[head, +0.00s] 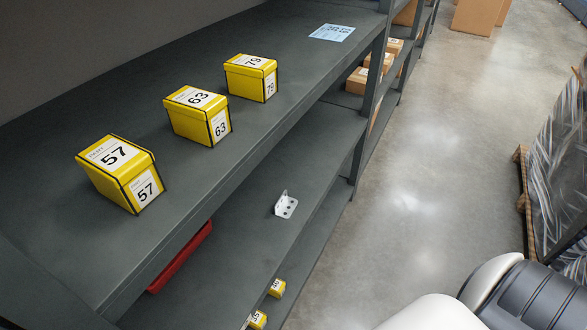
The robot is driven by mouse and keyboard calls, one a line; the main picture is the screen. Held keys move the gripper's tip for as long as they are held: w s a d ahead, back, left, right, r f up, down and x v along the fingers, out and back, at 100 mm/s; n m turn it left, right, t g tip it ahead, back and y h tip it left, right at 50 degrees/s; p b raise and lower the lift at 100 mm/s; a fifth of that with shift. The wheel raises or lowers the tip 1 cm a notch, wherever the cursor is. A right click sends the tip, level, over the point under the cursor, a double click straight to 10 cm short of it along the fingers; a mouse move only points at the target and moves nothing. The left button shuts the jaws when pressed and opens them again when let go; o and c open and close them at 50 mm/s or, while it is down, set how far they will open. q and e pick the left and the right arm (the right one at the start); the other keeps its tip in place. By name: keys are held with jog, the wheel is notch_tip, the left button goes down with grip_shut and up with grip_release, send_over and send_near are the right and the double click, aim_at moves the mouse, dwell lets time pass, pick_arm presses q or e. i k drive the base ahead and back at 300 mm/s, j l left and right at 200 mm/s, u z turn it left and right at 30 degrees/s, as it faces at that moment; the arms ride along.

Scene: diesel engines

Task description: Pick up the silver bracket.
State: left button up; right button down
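The silver bracket (286,205) is a small L-shaped metal piece with holes. It lies on the middle shelf (312,165), near that shelf's front edge, with one leg standing up and the other flat. Nothing touches it. Neither of my grippers shows in the head view. Parts of my own body show at the lower right.
Yellow boxes numbered 57 (120,172), 63 (198,115) and 79 (252,78) stand on the upper shelf (190,190), beside a blue label (332,32). A red tray (182,257) and small yellow boxes (277,288) sit lower. The aisle floor (430,150) is clear.

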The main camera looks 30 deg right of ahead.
aim_at(285, 205)
jog(key=z, duration=0.95)
jog(key=l, duration=0.15)
jog(key=i+u, duration=0.05)
